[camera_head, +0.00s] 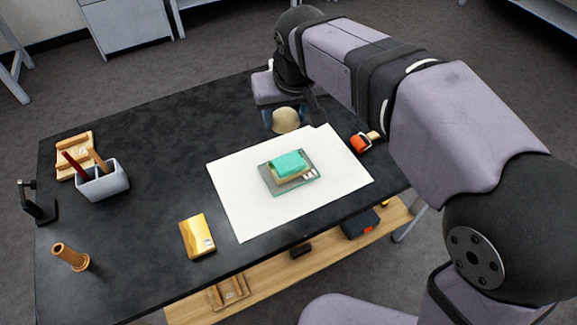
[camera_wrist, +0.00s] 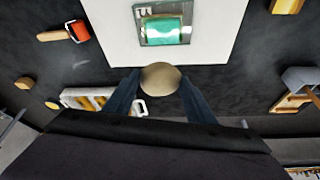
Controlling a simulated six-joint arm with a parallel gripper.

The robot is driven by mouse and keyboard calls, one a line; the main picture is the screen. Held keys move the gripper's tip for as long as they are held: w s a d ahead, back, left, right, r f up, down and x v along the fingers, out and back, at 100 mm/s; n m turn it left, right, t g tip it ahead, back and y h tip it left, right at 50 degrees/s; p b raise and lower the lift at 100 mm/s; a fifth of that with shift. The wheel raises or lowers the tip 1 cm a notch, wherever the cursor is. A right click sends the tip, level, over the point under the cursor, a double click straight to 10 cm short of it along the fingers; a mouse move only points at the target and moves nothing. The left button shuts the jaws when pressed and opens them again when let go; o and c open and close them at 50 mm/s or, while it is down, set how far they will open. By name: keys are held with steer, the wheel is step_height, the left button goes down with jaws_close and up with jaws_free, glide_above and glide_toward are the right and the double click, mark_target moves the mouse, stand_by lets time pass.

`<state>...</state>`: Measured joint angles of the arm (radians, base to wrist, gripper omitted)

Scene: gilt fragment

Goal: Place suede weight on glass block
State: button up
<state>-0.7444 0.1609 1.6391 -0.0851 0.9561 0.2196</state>
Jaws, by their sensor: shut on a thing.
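The suede weight (camera_head: 286,120) is a beige, rounded piece near the far edge of the white sheet. It also shows in the wrist view (camera_wrist: 160,78). My gripper (camera_head: 285,121) is shut on it, with one bluish finger on each side; the fingers show in the wrist view too (camera_wrist: 160,86). The glass block (camera_head: 289,162) is teal, with a bare top, and lies on a grey-green plate (camera_head: 308,189) on the sheet. In the wrist view the glass block (camera_wrist: 164,30) is ahead of the weight, with a gap between them.
The white sheet (camera_head: 240,208) is otherwise bare. An orange-headed roller (camera_head: 361,143) lies at its right edge.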

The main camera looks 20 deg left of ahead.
steer(key=shift+s+d+f, duration=0.15)
steer(key=shift+s+d, duration=0.55)
steer(key=shift+s, duration=0.1)
glide_toward(288, 159)
steer(key=shift+x, duration=2.7)
steer(key=shift+f, duration=0.25)
steer(key=o, duration=1.2)
steer(key=shift+r, duration=0.1)
steer(key=shift+r, duration=0.25)
steer(key=v, duration=1.1)
steer(key=shift+d+r, duration=0.15)
steer(key=shift+r, duration=0.2)
steer(key=shift+s, duration=0.1)
